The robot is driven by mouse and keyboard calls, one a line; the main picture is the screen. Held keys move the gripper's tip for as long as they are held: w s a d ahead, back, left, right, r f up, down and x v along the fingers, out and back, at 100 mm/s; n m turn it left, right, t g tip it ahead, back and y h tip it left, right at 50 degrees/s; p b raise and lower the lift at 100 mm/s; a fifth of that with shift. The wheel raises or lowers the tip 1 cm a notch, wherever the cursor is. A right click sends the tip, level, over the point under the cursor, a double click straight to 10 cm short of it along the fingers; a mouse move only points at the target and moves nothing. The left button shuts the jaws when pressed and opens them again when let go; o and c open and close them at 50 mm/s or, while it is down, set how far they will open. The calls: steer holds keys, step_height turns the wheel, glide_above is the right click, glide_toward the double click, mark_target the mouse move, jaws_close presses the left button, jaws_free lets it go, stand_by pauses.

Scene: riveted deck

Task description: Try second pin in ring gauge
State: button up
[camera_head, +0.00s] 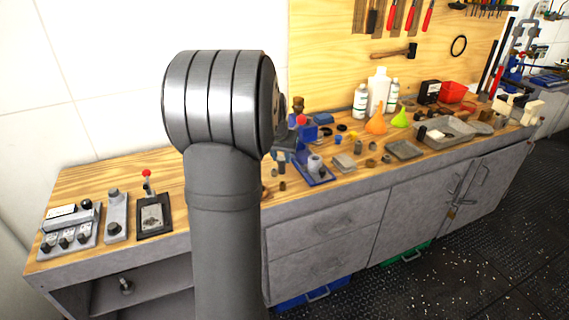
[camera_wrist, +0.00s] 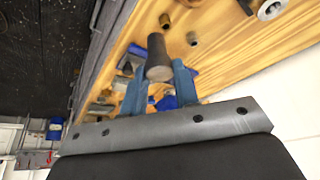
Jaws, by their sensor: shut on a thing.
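My gripper (camera_wrist: 158,82) shows in the wrist view, its two blue fingers shut on a dark grey cylindrical pin (camera_wrist: 157,58). The pin stands out beyond the fingertips, over the wooden bench. A thick grey ring (camera_wrist: 270,9), which looks like the ring gauge, is at the top right of the wrist view, apart from the held pin. Two small cylinders, perhaps other pins, are near it: one brownish (camera_wrist: 192,39) and one grey (camera_wrist: 165,20). In the head view my arm hides part of the gripper area.
A red-knobbed lever device (camera_head: 154,215) and switch boxes (camera_head: 72,226) stand at left. Bare wood shows between.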

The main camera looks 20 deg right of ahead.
steer(key=w+a+n+t+y, duration=0.1)
steer(key=w+a+n, duration=0.2)
steer(key=w+a, duration=0.45)
steer(key=w+a+n+y, duration=0.15)
steer(key=w+a, duration=0.35)
steer(key=w, duration=0.5)
step_height(320, 180, down, 6)
steer(key=shift+s+h, duration=0.25)
steer(key=shift+h, duration=0.2)
steer(key=shift+d+f+n, duration=0.1)
steer(key=shift+f+n, duration=0.15)
steer(key=shift+f, duration=0.3)
stand_by(1.4)
steer(key=shift+r, duration=0.15)
steer(key=shift+r, duration=1.6)
